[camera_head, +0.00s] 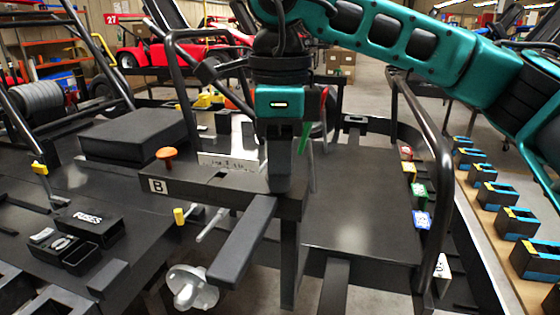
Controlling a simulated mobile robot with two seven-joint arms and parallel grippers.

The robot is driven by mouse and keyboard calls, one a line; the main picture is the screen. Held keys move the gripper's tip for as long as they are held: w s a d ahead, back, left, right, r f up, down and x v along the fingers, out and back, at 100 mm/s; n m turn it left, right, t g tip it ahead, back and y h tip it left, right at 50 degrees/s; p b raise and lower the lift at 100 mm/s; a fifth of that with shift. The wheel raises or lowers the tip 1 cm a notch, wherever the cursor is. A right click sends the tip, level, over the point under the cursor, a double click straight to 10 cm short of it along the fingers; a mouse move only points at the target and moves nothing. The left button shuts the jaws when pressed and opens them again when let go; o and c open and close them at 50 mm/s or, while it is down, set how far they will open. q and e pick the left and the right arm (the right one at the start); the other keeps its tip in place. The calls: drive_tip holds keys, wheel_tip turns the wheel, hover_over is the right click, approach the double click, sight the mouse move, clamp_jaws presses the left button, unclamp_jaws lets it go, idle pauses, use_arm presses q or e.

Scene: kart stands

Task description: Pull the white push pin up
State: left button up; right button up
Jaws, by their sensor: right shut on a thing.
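My right gripper (279,178) points straight down over the right part of a black beam (225,185) marked B. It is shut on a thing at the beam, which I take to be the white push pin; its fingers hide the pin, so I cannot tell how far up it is. An orange knob (167,153) stands on the same beam, to the left of the gripper and apart from it. My left gripper is not in view.
A black bar (243,242) sticks out toward me below the gripper. A curved black rail (430,150) stands at the right. A fuse box (92,228) and a black block (135,134) lie at left. Several coloured blocks (419,193) line the right side.

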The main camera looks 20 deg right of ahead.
drive_tip(key=shift+c, duration=1.2)
drive_tip(key=shift+r, duration=0.1)
drive_tip(key=shift+r+p, duration=0.45)
drive_tip(key=shift+r, duration=0.05)
drive_tip(key=o, duration=1.1)
wheel_tip(320, 180, up, 13)
drive_tip(key=p, duration=0.2)
drive_tip(key=shift+p, duration=0.4)
